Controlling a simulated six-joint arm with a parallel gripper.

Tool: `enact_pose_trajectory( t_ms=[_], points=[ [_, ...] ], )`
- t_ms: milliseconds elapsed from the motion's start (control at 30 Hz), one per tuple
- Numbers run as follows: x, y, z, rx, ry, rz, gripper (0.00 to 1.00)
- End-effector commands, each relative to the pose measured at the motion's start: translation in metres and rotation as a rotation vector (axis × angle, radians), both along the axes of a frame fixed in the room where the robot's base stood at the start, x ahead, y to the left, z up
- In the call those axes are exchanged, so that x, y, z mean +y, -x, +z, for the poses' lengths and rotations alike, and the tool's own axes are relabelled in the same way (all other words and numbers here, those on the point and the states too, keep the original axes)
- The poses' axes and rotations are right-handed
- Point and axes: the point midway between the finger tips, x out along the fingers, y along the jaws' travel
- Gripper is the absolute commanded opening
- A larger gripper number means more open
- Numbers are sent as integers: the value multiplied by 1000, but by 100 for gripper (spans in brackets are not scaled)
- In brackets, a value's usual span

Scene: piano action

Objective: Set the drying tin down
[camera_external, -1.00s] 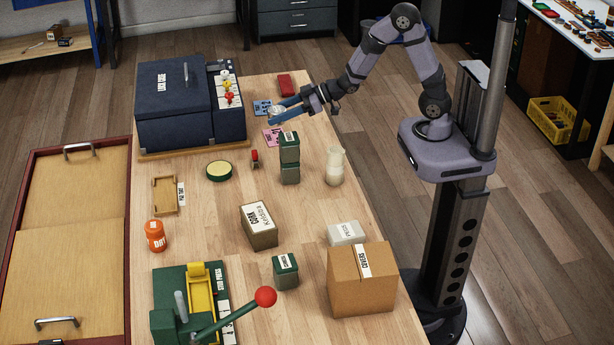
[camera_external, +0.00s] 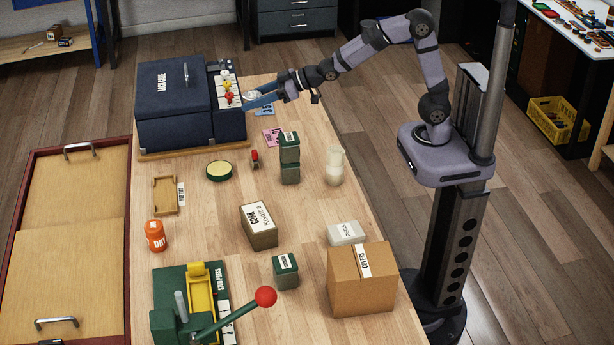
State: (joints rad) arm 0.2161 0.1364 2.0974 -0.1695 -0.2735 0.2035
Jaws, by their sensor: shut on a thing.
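My gripper (camera_external: 258,99) is shut on a small pale silvery tin (camera_external: 253,94), which looks like the drying tin. It holds the tin close to the right side of the navy case (camera_external: 172,108), beside the white panel (camera_external: 228,90) with red and yellow knobs. The gap between the tin and the panel or the table is too small to tell. The blue fingers partly hide the tin.
Stacked green tins (camera_external: 290,172), a round green-rimmed dish (camera_external: 219,170) and an orange jar (camera_external: 155,236) stand nearer. Bare wood (camera_external: 225,205) is free mid-table.

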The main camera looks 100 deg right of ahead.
Motion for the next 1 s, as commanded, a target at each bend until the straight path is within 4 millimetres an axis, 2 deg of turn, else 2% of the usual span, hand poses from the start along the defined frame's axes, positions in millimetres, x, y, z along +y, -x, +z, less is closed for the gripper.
enact_pose_trajectory(
  t_ms=[367, 800, 1000],
  points=[
    [52, -25, -8, -1, -1, -7, 22],
    [140, -39, -28, 0, 0, 38, 22],
    [137, -38, -50, 2, 2, 31, 22]
  ],
)
